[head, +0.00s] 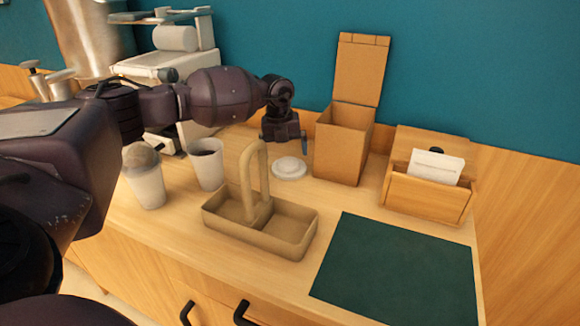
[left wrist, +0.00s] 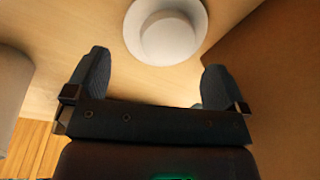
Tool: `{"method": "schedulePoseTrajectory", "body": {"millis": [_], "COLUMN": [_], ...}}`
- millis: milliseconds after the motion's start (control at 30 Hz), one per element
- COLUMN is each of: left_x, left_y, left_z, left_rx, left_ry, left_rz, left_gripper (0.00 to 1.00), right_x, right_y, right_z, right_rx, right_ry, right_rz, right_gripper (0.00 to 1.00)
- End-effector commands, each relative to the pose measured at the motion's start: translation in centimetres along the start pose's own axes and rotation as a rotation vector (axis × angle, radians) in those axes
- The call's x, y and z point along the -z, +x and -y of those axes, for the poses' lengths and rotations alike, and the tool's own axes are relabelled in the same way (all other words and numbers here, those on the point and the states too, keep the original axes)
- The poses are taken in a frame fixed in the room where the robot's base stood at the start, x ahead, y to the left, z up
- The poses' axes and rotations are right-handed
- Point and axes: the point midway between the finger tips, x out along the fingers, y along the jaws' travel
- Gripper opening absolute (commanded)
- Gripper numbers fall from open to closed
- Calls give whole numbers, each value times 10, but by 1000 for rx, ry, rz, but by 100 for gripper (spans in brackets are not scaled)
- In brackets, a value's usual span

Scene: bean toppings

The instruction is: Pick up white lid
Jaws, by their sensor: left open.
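The white lid (head: 289,168) lies flat on the wooden counter, between the cups and the tall wooden box. It is round with a raised middle. In the left wrist view the lid (left wrist: 166,30) is ahead of the gripper (left wrist: 155,80), roughly centred between the two spread fingers. The jaws are open and empty. My right gripper is in neither view.
A tall wooden box (head: 341,147) with its flap up stands right of the lid. A handled caddy (head: 290,240) is in front. Two white cups (head: 150,186) (head: 208,170) stand to the left, one holding a brown ball. A napkin holder (head: 425,196) and green mat (head: 398,268) are at right.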

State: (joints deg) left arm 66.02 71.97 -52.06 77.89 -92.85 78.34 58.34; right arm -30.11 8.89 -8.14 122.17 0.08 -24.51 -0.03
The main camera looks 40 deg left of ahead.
Motion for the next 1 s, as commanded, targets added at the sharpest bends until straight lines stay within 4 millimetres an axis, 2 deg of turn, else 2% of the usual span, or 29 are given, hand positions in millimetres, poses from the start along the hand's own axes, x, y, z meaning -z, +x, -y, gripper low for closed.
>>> {"method": "schedulePoseTrajectory", "body": {"millis": [33,200,300,500,800,1000], "left_x": [0,0,-1,-1,-1,-1], "left_y": [13,37,42,40,40,41], "left_z": [-2,-2,-2,-2,-2,-2], "left_rx": [-5,-5,-3,-1,-1,-2], "left_ry": [0,0,0,0,0,0], "left_rz": [-6,-7,-4,-2,-2,-3], "left_gripper": [100,100,100,100,59,57], "right_x": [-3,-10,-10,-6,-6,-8], "right_y": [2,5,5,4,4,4], "right_z": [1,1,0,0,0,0], "right_rx": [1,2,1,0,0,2], "right_ry": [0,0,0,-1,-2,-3], "right_rz": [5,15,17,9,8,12], "right_gripper": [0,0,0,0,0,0]}}
